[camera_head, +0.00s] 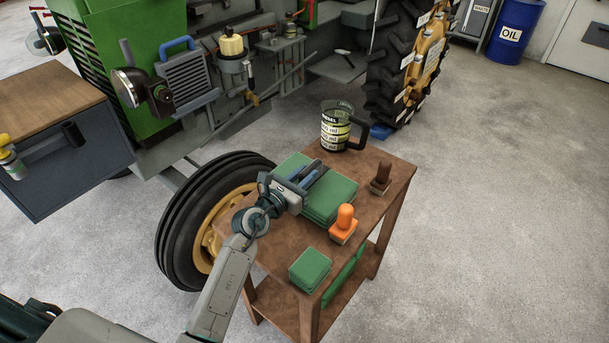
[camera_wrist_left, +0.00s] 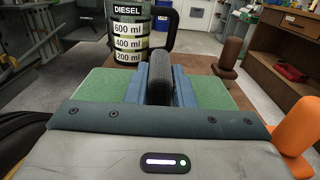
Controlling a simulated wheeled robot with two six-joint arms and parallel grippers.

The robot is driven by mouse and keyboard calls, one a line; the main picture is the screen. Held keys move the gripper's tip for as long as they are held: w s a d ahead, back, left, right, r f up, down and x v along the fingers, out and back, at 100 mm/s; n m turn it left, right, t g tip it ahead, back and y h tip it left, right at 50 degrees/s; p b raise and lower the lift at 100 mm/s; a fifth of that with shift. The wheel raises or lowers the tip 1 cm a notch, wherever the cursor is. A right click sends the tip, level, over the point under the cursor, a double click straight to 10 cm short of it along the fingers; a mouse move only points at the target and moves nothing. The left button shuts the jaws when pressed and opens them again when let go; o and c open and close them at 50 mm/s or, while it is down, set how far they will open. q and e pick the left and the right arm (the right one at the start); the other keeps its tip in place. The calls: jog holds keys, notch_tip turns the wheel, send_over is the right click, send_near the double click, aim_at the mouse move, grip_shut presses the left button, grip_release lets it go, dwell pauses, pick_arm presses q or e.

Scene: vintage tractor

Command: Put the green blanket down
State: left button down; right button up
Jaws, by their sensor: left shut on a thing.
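The green blanket (camera_head: 335,195) is a folded, layered, flat bundle on or just above the brown wooden table (camera_head: 395,180). It also shows in the wrist view (camera_wrist_left: 215,93) on both sides of my fingers. My left gripper (camera_head: 308,175) is over its middle, its blue fingers (camera_wrist_left: 160,88) shut on a dark grey upright ridge that appears to belong to the blanket. The fingers hide where the ridge joins it. I cannot tell whether the blanket's underside touches the table. My right gripper is not in view.
A diesel measuring jug (camera_head: 335,128) stands behind the blanket. An orange-handled block (camera_head: 344,222) and a brown-handled one (camera_head: 381,178) stand to its right. A smaller green folded cloth (camera_head: 310,268) lies at the front. The tractor wheel (camera_head: 195,225) is close on the left.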

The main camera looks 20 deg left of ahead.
pick_arm(q)
jog(key=c, duration=1.5)
grip_release()
jog(key=shift+f, duration=0.1)
jog(key=shift+o, duration=1.2)
